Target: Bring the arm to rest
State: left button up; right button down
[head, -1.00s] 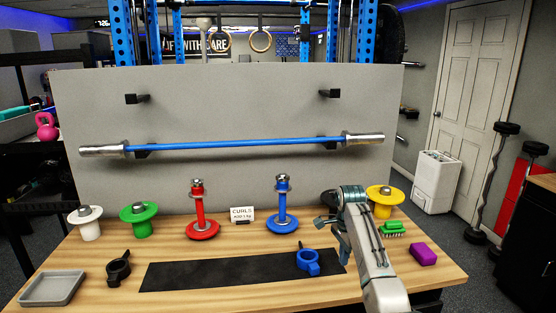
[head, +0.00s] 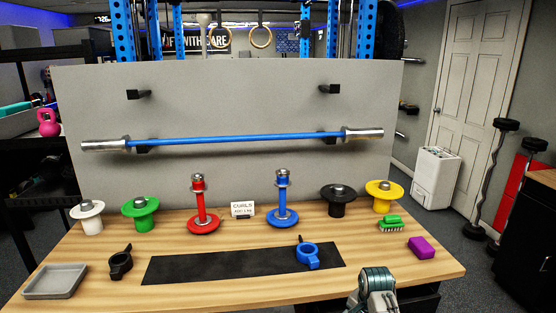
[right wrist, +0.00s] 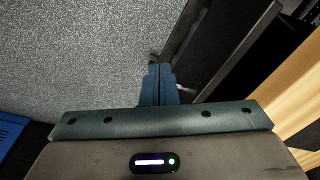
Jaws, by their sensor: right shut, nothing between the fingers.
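My right arm shows only at the front edge of the table in the head view, at the bottom right, and its fingers cannot be made out there. In the right wrist view my right gripper (right wrist: 159,84) is shut, with its blue fingers together and nothing between them. It hangs over the speckled grey floor (right wrist: 90,60), beside the table (right wrist: 295,95). My left gripper is not in view.
The wooden table (head: 210,295) holds a black mat (head: 220,264), a blue collar (head: 308,255), a black collar (head: 120,263), a grey tray (head: 55,281), a purple block (head: 421,248) and a green brush (head: 390,224). Plate stands line the back. A blue bar (head: 235,139) rests on the panel.

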jog(key=s+d+f+n+t, duration=0.1)
jog(key=s+d+f+n, duration=0.15)
jog(key=s, duration=0.65)
jog(key=s+d+f+n, duration=0.1)
jog(key=s+f+n, duration=0.2)
jog(key=s, duration=0.7)
jog(key=s+r+n+t, duration=0.1)
jog(key=s+r+n, duration=0.25)
jog(key=s, duration=0.65)
jog(key=s+r+n+t, duration=0.15)
jog(key=s+r, duration=0.25)
jog(key=s, duration=0.5)
notch_tip(320, 180, down, 30)
jog(key=d+g, duration=0.2)
jog(key=s+d+f+g, duration=0.1)
jog(key=s+f, duration=1.8)
jog(key=f, duration=0.2)
jog(key=shift+d+h+b, duration=0.3)
jog(key=shift+b, duration=0.1)
